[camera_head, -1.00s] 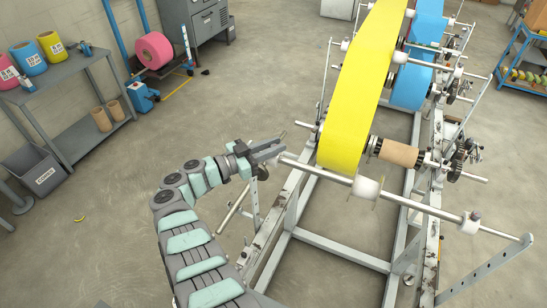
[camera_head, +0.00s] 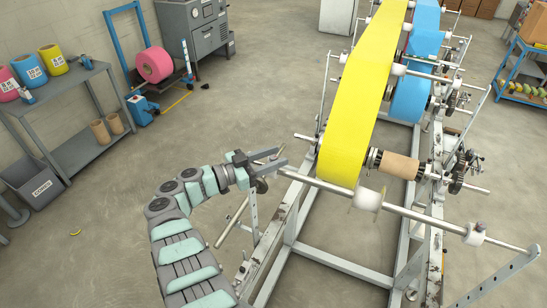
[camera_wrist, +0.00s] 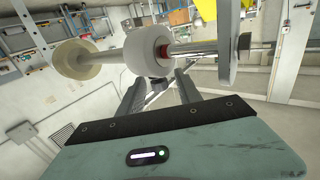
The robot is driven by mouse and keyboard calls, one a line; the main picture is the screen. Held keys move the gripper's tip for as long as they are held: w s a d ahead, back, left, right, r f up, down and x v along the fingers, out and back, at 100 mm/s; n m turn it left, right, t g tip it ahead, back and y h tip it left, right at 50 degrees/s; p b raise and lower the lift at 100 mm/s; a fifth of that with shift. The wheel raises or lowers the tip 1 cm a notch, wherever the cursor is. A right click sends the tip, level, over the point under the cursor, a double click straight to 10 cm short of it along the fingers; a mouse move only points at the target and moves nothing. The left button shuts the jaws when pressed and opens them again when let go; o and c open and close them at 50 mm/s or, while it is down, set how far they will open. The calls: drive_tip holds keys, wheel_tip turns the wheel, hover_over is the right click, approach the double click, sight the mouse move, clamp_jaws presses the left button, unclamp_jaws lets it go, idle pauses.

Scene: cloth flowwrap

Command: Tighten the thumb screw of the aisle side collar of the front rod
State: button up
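The front rod (camera_head: 425,213) is a long steel bar across the near end of the machine frame. It carries a white roller with a flange (camera_head: 367,199) and a white collar (camera_head: 475,234) with a dark knob towards the right end. My gripper (camera_head: 285,157) is at the rod's left end, its fingers apart. In the wrist view my gripper (camera_wrist: 160,76) is open, its fingers reaching towards the rod. A white cylinder (camera_wrist: 147,50) and a small red ring (camera_wrist: 163,52) sit on the rod ahead. A small dark part shows between the fingers; I cannot tell whether it is the thumb screw.
A flat upright plate (camera_wrist: 228,45) stands close right of the fingers in the wrist view. The yellow web (camera_head: 350,110) and a cardboard core (camera_head: 398,165) lie behind the rod. A grey bench (camera_head: 75,95) stands left. Floor between bench and machine is mostly clear.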

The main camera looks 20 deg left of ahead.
drive_tip(key=v, duration=1)
drive_tip(key=shift+s+a, duration=0.25)
drive_tip(key=shift+s, duration=0.05)
